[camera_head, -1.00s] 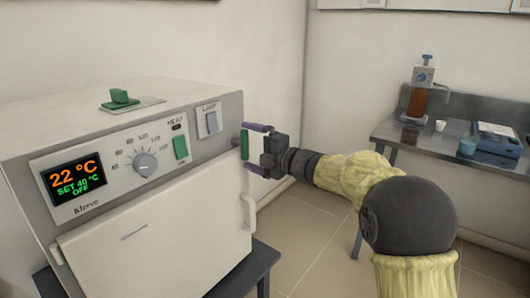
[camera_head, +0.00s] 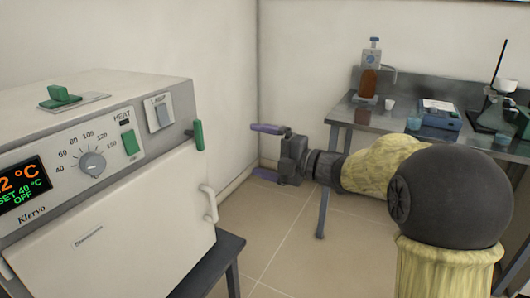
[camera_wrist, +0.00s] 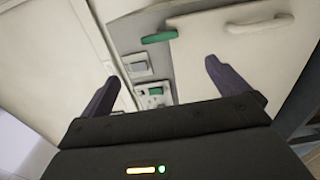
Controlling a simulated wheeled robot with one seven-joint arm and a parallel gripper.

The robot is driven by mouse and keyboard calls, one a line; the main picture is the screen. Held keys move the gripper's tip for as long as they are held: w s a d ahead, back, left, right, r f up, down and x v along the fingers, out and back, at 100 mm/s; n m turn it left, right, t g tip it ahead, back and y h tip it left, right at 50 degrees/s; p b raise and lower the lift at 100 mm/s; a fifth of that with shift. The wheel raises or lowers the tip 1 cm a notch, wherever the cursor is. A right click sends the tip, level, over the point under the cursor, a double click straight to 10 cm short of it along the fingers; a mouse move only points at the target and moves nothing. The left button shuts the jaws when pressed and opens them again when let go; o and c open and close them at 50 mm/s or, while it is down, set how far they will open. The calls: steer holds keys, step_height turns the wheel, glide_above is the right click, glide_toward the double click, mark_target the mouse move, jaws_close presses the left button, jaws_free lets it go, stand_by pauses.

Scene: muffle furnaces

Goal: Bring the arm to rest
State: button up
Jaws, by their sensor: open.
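My gripper (camera_head: 262,151) is open and empty in the head view. It hangs in the air to the right of the furnace (camera_head: 125,225), apart from it. My arm, in a yellowish sleeve, reaches in from the right. In the wrist view the two dark purple fingers of my gripper (camera_wrist: 160,85) stand wide apart with nothing between them. Beyond them shows the furnace front (camera_wrist: 225,55), with its green side handle (camera_wrist: 159,38) and pale door handle (camera_wrist: 260,24).
The furnace stands on a dark table (camera_head: 222,262). Its display reads OFF, with a set value of 40 °C. A grey bench (camera_head: 345,110) with a dispenser bottle (camera_head: 369,82), a blue device (camera_head: 434,116) and glassware stands at the back right. Floor between them is clear.

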steer(key=shift+s+d, duration=0.15)
steer(key=shift+d, duration=0.15)
